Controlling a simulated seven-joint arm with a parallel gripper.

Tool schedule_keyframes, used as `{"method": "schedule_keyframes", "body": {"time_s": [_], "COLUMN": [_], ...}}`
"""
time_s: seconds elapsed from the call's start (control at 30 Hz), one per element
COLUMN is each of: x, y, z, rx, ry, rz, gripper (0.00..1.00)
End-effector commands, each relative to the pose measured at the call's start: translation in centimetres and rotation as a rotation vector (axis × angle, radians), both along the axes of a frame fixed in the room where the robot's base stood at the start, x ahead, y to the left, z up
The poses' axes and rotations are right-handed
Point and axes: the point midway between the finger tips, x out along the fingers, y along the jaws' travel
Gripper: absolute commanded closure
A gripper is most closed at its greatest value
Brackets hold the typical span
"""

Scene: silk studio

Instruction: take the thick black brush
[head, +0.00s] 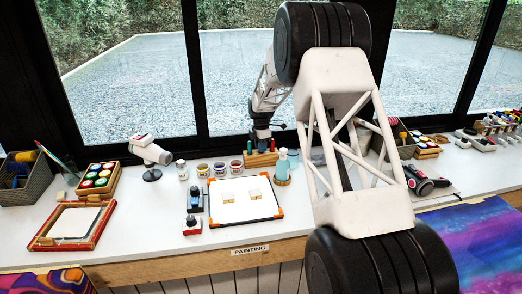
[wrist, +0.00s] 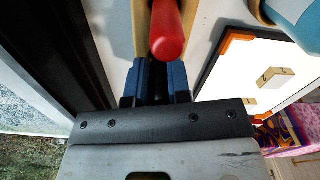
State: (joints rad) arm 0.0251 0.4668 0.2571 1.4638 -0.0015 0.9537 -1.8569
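My gripper (head: 262,138) is down at a wooden block (head: 262,158) near the back of the table, below the window. In the wrist view its two blue fingers (wrist: 156,85) are apart, with a dark upright shape between them. I cannot tell whether this is the thick black brush or whether the fingers touch it. A red rounded stick (wrist: 167,32) stands just beyond the fingers, over the pale wood. In the head view a green stick (head: 249,147) and a red one (head: 272,145) stand in the block. No thick black brush can be made out clearly.
A white board with orange corners (head: 243,199) lies in front. Paint jars (head: 219,169) stand to the left. The window frame (head: 195,70) rises behind. Bare table (head: 145,215) shows at the left.

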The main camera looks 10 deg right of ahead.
Motion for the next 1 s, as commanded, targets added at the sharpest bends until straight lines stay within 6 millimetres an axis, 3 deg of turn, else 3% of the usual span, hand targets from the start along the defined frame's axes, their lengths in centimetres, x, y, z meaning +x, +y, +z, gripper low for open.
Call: {"method": "schedule_keyframes", "body": {"time_s": [0.1, 0.53, 1.0], "x": [0.0, 0.0, 0.0], "y": [0.0, 0.0, 0.0], "z": [0.0, 0.7, 6.8], "rx": [0.0, 0.001, 0.001], "ry": [0.0, -0.002, -0.002], "rz": [0.0, 0.0, 0.001], "gripper": [0.97, 0.97, 0.97]}}
